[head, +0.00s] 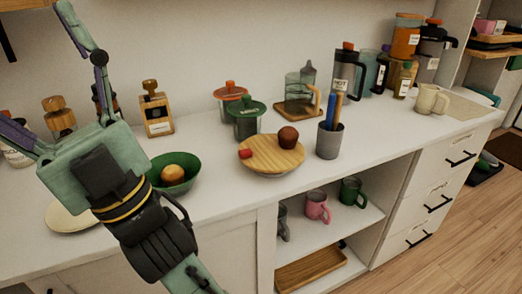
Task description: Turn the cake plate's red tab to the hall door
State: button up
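The cake plate (268,159) is a round wooden plate on the white counter, near its front edge. Its red tab (245,154) is on the plate's left rim. A dark brown round cake (288,137) sits on the right part of the plate. My gripper (34,64) is at the upper left, well away from the plate, with its fingers spread wide. Nothing shows between them, though one fingertip is cut off by the left edge. No hall door can be made out in this view.
A green bowl (174,183) with an orange fruit stands left of the plate. A green-lidded jar (247,121) is close behind it, and a grey cup (329,140) with utensils is close at its right. Mugs sit on the shelf below. Counter is clear toward the right front.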

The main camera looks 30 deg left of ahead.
aim_at(263, 152)
jog(key=l+u, duration=0.4)
jog(key=k+l+u, duration=0.15)
jog(key=u, duration=0.2)
jog(key=k+l+u, duration=0.1)
jog(key=l+u, duration=0.15)
jog(key=u, duration=0.15)
